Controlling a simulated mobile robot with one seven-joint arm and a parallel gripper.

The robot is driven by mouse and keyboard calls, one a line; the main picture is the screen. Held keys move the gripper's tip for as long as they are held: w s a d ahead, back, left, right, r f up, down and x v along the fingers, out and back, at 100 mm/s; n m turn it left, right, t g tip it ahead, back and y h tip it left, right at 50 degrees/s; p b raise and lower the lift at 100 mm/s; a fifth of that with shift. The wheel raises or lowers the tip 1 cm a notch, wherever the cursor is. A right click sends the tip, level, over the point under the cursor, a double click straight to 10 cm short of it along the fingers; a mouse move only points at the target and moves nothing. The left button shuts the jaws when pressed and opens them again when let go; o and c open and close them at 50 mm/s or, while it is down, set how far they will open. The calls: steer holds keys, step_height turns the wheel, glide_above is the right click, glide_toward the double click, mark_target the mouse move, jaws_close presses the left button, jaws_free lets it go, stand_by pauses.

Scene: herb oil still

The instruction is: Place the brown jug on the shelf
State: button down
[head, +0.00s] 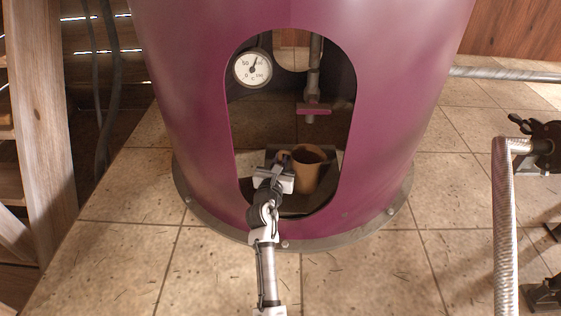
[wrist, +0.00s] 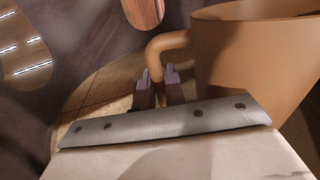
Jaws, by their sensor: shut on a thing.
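The brown jug (head: 308,170) is inside the arched opening of the purple still, low down and roughly upright. My gripper (head: 282,163) reaches in through the opening from the front, on the jug's left side. In the wrist view, the fingers (wrist: 158,86) are shut on the jug's handle (wrist: 170,42), with the jug's body (wrist: 250,65) to the right. A dark flat surface (head: 258,158) shows around the jug's lower part. I cannot tell whether the jug's base touches it, nor whether it is the shelf.
The purple still (head: 180,90) surrounds the opening. Above the jug hangs a pipe with a magenta tap (head: 313,108); a round gauge (head: 253,68) is at upper left. A wooden frame with boards (head: 40,120) stands left, a ribbed hose (head: 504,230) right.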

steer(key=c, duration=1.5)
jaws_free()
steer(key=shift+f, duration=0.1)
steer(key=shift+o, duration=0.2)
steer(key=b+v, duration=0.1)
steer(key=v, duration=1.1)
